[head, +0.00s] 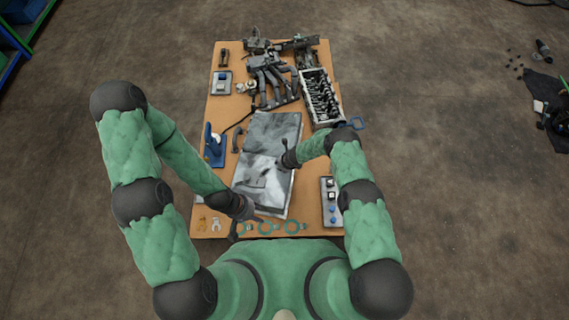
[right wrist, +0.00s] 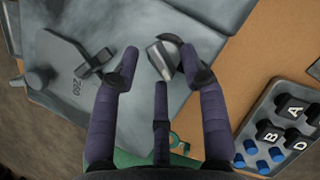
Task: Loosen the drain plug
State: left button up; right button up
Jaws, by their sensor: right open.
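A metallic, faceted piece (right wrist: 162,60) with a dark rim, which looks like the drain plug, stands on a grey surface in the right wrist view. My right gripper (right wrist: 160,72) is open, with purple fingers on either side of the piece. Its right fingertip is close to the rim; I cannot tell whether it touches. In the head view my right gripper (head: 284,160) is over the right side of the large grey sheet or pan (head: 272,135); the plug is too small to make out there. My left gripper (head: 246,212) is low at the pan's front left corner, its fingers unclear.
A grey tray (head: 325,212) of black blocks and blue pegs is at front right. Green ring-ended pieces (head: 268,228) lie along the front edge. A blue stand (head: 211,157) is at left. An engine block (head: 304,92) and pipes (head: 270,75) fill the back.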

jog(key=v, duration=1.2)
dwell(0.6)
jog(key=shift+o, duration=0.4)
jog(key=w+a+f, duration=0.1)
jog(key=f, duration=0.2)
jog(key=w+a+f+n, duration=0.1)
jog(key=f, duration=0.3)
jog(key=w+a+f+n, duration=0.1)
jog(key=f, duration=0.3)
jog(key=shift+w+a+g+y, duration=0.2)
jog(key=shift+w+g+y, duration=0.1)
jog(key=shift+w, duration=0.1)
dwell(0.4)
